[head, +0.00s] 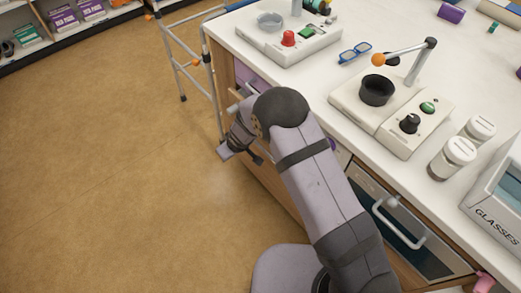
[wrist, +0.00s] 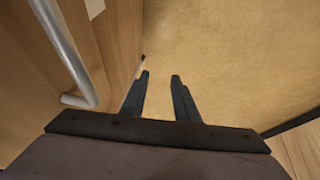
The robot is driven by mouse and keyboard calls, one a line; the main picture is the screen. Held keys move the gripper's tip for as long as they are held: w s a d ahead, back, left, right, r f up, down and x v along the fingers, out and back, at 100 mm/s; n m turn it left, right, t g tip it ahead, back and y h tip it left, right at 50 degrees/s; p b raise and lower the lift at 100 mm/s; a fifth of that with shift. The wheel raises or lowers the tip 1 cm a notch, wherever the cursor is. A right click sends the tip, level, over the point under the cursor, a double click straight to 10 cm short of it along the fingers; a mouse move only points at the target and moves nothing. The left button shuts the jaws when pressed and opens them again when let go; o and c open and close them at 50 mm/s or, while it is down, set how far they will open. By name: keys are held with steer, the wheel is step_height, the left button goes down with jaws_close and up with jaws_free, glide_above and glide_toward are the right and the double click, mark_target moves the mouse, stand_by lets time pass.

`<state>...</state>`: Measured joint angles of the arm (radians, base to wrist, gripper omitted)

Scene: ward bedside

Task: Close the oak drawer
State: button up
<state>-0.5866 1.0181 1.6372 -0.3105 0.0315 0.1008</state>
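An oak front (wrist: 105,75) with a grey metal bar handle (wrist: 68,50) fills the left of the wrist view. I take it for the oak drawer; how far out it stands cannot be told. In the head view, an oak face (head: 268,183) shows low on the cabinet, partly hidden behind my arm. My gripper (wrist: 160,76) is open and empty, its two dark fingers apart over bare floor, to the right of the handle and apart from it. In the head view, my gripper (head: 240,154) is beside the cabinet front, partly hidden by my wrist.
The white worktop (head: 340,75) carries devices, blue glasses (head: 355,53) and white jars (head: 452,158). A blue-grey drawer (head: 410,235) with a pale handle is at right. A metal walking frame (head: 187,65) stands behind my gripper. The floor (head: 110,180) at left is clear.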

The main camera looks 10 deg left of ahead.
steer(key=s+d+f+m+t+y+b, duration=0.1)
steer(key=s+d+f+m+y+b, duration=0.15)
steer(key=s+f+m, duration=0.55)
steer(key=s+d+r+m+t+y+b, duration=0.35)
steer(key=s+r+m, duration=0.3)
steer(key=m, duration=1.05)
steer(key=w+d+r+m+t+h, duration=0.25)
steer(key=w+d+r+t, duration=0.25)
steer(key=w+d+r, duration=0.3)
steer(key=shift+m+y, duration=0.35)
steer(key=shift+m, duration=0.1)
steer(key=shift+s+a+b+x, duration=0.1)
steer(key=shift+a+b+x, duration=0.1)
steer(key=shift+x, duration=0.9)
steer(key=shift+s+a+b+x, duration=0.1)
steer(key=shift+a+b+x, duration=0.05)
steer(key=shift+x, duration=0.9)
steer(key=shift+a+b+x, duration=0.15)
steer(key=shift+a+x, duration=0.05)
steer(key=shift+x, duration=0.9)
steer(key=shift+r, duration=0.2)
steer(key=shift+c, duration=0.3)
steer(key=shift+d, duration=0.1)
jaws_close()
